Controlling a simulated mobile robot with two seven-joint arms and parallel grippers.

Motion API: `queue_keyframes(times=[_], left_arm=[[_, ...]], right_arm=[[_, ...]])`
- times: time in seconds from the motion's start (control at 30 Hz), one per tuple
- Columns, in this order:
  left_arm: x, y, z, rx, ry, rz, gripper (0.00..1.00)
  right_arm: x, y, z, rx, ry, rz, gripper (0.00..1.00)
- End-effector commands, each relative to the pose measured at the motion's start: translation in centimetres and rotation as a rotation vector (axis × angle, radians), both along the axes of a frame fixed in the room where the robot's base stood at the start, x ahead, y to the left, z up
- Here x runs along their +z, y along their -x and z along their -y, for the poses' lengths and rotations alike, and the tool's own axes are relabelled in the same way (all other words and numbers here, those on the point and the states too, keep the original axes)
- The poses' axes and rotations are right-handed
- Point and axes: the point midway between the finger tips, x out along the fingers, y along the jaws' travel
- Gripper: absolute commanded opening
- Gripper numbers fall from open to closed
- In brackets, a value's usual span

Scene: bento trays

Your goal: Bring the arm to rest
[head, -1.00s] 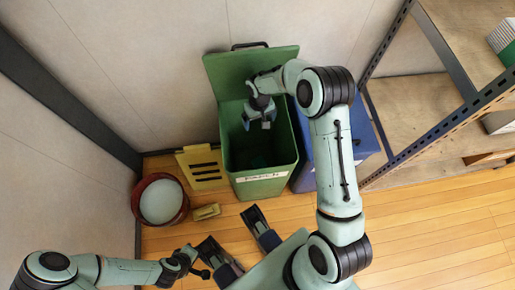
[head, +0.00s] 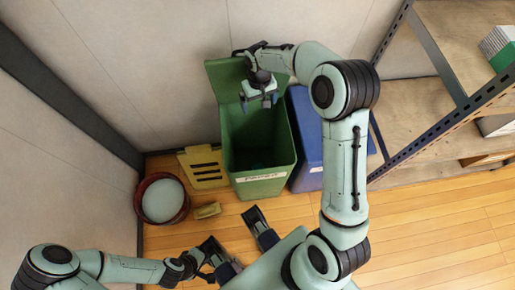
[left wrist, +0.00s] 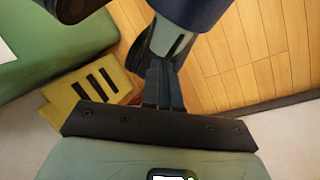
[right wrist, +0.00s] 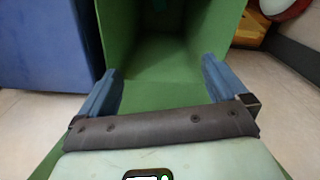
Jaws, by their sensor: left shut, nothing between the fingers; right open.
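My right gripper (head: 260,103) is above the back part of the open green bin (head: 262,183), near its raised lid. In the right wrist view its two fingers (right wrist: 162,85) are wide apart with nothing between them, and the green bin (right wrist: 178,62) opens beyond them. My left gripper (head: 207,274) is low at the bottom of the head view, close to my own base. In the left wrist view its fingers (left wrist: 163,85) are shut together and empty. Something dark, too unclear to name, lies at the bottom of the bin.
A blue bin (head: 308,150) stands right of the green one. A yellow slotted crate (head: 203,167), a small yellow block (head: 207,210) and a red bucket (head: 163,199) with a pale inside are left. A metal-framed shelf (head: 435,120) stands at right. Wooden floor is clear at lower right.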

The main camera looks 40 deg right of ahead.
Motion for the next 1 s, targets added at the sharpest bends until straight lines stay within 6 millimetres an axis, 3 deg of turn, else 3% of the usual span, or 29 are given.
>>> queue_keyframes(times=[0.57,0.67,0.77,0.9,1.0], left_arm=[[0.7,0.0,0.0,-0.001,0.0,-0.001,0.0],[2.6,0.0,0.0,-0.003,0.002,-0.002,0.0],[5.4,0.0,0.0,-0.005,0.003,-0.007,0.0],[9.7,-0.4,0.1,-0.01,0.008,-0.018,0.0],[13.0,-1.3,0.1,-0.013,0.009,-0.018,0.0]], right_arm=[[-0.5,0.3,-0.6,0.007,-0.014,-0.005,0.99],[-1.9,1.3,-2.3,0.023,-0.055,-0.013,0.99],[-4.2,3.5,-5.3,0.038,-0.122,-0.023,0.99],[-6.9,8.2,-10.1,0.03,-0.222,-0.037,0.99],[-7.2,11.9,-13.2,0.004,-0.276,-0.043,0.99]])
